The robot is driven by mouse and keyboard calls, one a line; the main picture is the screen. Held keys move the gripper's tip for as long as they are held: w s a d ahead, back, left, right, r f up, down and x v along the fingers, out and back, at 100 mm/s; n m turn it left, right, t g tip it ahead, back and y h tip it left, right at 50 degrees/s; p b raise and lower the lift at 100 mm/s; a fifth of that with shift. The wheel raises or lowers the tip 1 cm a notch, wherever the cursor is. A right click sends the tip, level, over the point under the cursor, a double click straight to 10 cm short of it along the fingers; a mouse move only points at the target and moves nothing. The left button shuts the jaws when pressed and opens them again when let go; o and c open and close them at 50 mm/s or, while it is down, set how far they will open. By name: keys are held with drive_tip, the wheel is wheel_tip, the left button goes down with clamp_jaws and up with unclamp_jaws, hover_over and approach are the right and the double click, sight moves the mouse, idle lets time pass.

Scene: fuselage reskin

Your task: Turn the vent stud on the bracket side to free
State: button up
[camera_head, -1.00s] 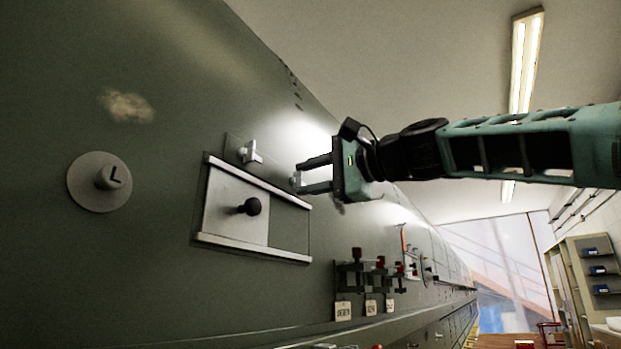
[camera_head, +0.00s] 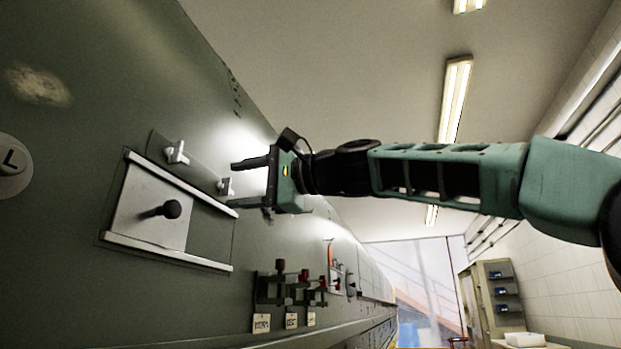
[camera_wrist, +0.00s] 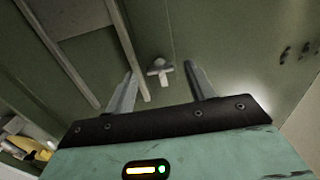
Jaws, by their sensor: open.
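A vent panel with a pale sliding plate (camera_head: 150,212), a black knob (camera_head: 172,209) and two light rails is on the green fuselage skin at left. Two small light wing-shaped studs sit above its upper rail: a left stud (camera_head: 176,153) and a right stud (camera_head: 225,186), the latter nearer the red-capped bracket. My gripper (camera_head: 236,184) is open and empty, its fingers pointing left at the right stud. In the wrist view a stud (camera_wrist: 160,69) shows between and beyond the fingertips; I cannot tell the exact gap. No contact is visible.
A bracket with red-capped fittings (camera_head: 290,288) and hanging tags sticks out of the skin below right of the panel. A round plate marked L (camera_head: 12,160) is at the far left. Shelving (camera_head: 497,300) stands far right. Open room lies under my arm.

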drive_tip(key=b+v, duration=0.7)
drive_tip(key=v, duration=0.9)
drive_tip(key=shift+d+f, duration=0.1)
drive_tip(key=shift+d, duration=0.05)
